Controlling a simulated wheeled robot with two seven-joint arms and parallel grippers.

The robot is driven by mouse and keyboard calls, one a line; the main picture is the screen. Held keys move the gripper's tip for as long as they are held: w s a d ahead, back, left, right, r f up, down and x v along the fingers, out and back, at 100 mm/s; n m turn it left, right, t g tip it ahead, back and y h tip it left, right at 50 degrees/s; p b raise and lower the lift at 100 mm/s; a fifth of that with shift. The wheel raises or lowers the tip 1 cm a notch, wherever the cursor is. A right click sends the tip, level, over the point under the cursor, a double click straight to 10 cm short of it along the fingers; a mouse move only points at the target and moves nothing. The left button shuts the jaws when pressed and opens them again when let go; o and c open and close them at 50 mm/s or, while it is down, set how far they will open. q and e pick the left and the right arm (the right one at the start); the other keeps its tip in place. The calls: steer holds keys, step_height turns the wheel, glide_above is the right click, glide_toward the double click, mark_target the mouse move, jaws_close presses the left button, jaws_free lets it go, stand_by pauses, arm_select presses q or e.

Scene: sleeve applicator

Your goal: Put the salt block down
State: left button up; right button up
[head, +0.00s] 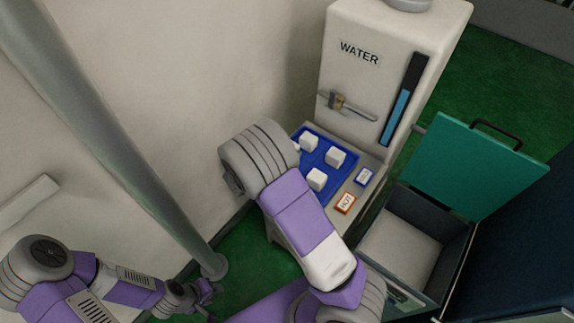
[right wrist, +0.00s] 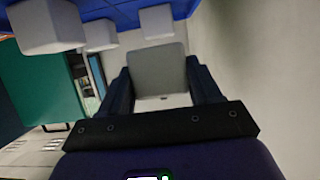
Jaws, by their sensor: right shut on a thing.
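My right gripper (right wrist: 160,88) is shut on a pale grey-white salt block (right wrist: 157,70) in the right wrist view, with one dark finger on each side. In the head view this gripper is hidden behind my right arm, beside the tray. Three white salt blocks (head: 316,179) sit apart on a blue tray (head: 325,150); the tray (right wrist: 118,10) and blocks (right wrist: 100,36) also show along the top of the right wrist view. I cannot tell whether the held block touches anything. My left gripper (head: 206,290) is low at the left, away from the tray, too small to judge.
Two small cards (head: 345,203) lie beside the tray. A dark bin (head: 425,225) stands open at right, its teal lid (head: 475,165) raised. A grey pole (head: 110,130) rises left.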

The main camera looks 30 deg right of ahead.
steer(key=shift+f+b, duration=0.6)
steer(key=shift+f, duration=2.55)
steer(key=shift+f, duration=0.2)
steer(key=o, duration=1.2)
